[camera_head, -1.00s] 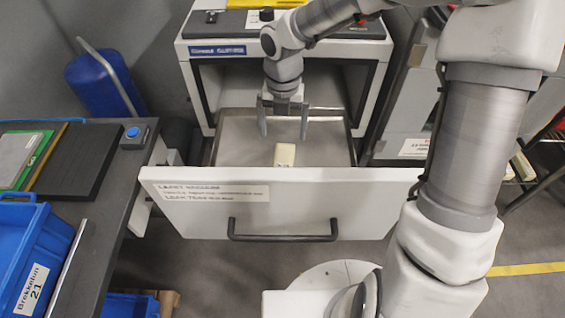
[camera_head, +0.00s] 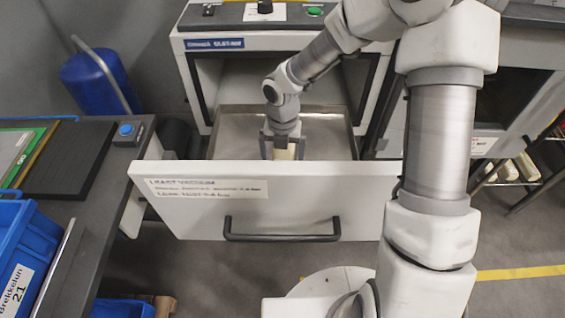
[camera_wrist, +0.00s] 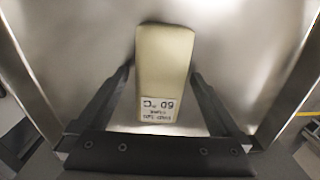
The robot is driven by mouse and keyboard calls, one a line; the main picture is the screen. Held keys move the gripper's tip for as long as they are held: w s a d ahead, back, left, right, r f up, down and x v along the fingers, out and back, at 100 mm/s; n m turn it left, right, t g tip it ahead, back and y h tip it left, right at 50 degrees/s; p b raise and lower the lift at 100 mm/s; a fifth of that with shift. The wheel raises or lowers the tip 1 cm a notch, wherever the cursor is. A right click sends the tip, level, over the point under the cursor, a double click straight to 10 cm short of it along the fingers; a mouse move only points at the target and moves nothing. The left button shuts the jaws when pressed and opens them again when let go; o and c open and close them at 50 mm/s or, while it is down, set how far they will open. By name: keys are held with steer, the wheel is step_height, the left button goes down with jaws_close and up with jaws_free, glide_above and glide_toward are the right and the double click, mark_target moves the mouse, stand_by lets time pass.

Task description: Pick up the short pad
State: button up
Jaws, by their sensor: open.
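The short pad (camera_wrist: 163,62) is a cream block with a small printed label, standing or lying in the open metal drawer (camera_head: 235,125). In the wrist view it lies between the two dark fingers of my gripper (camera_wrist: 162,80), with a gap on each side. In the head view my gripper (camera_head: 283,148) is down inside the drawer, open around the pad (camera_head: 284,153), whose lower part is hidden by the drawer front.
The white drawer front (camera_head: 330,190) with its dark handle (camera_head: 282,236) stands close before my gripper. Metal drawer walls surround it. The cabinet (camera_head: 195,75) rises behind. A dark bench (camera_head: 75,165) with a blue crate (camera_head: 25,245) is at left.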

steer(key=shift+c, duration=0.2)
steer(key=shift+r, duration=0.1)
steer(key=c, duration=1.3)
steer(key=shift+r, duration=0.1)
